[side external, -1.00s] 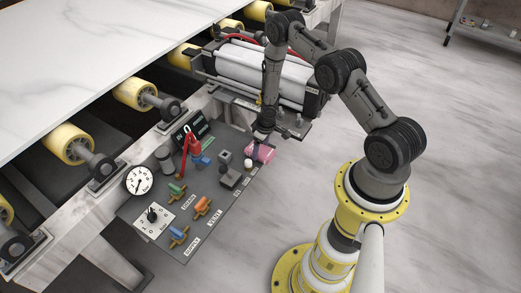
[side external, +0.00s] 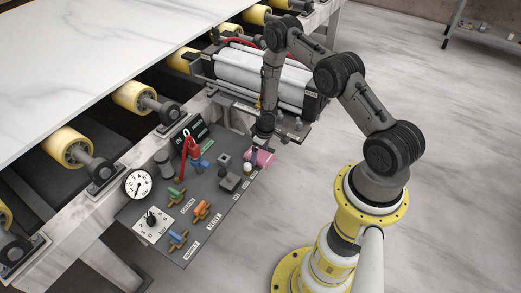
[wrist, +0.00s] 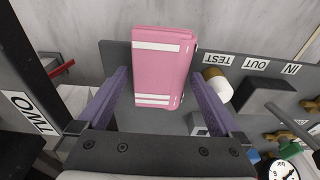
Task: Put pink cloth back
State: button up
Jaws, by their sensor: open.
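The pink cloth (wrist: 165,70) is a folded pad with white stripes. In the wrist view it lies on the dark panel, with its far end up to the panel's edge. In the side view the cloth (side external: 262,159) is at the panel's far right corner, partly hidden behind my gripper. My gripper (wrist: 157,76) is open, with its two purple fingers spread on either side of the cloth's near part. In the side view my gripper (side external: 259,146) is just above the cloth.
A white-topped knob (wrist: 217,84) stands just right of the cloth. The grey panel (side external: 215,215) carries a gauge (side external: 138,184), a red lever (side external: 190,147) and several coloured valves. The roller conveyor with a white slab (side external: 85,60) is at left.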

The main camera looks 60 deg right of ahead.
jog(key=r, duration=0.5)
jog(key=s+r, duration=0.1)
jog(key=r, duration=0.1)
jog(key=shift+r, duration=0.45)
notch_tip(320, 180, up, 13)
jog(key=w+d+t+h, duration=0.1)
jog(key=w+h, duration=0.1)
jog(key=w, duration=0.1)
notch_tip(320, 180, up, 16)
jog(key=m+t+h, duration=0.1)
jog(key=h, duration=0.1)
send_over(262, 156)
jog(key=a, duration=0.2)
jog(key=s+a+r, duration=0.6)
jog(key=s+r, duration=0.3)
jog(key=s, duration=0.1)
jog(key=s+a+r+t+y, duration=0.1)
jog(key=s+a+y, duration=0.1)
jog(key=s+a, duration=0.2)
jog(key=s+a+r+n+y, duration=0.1)
jog(key=s+a+r+y, duration=0.1)
jog(key=s+a, duration=0.3)
jog(key=shift+s+t, duration=0.4)
jog(key=shift+s, duration=1.75)
jog(key=shift+r, duration=0.1)
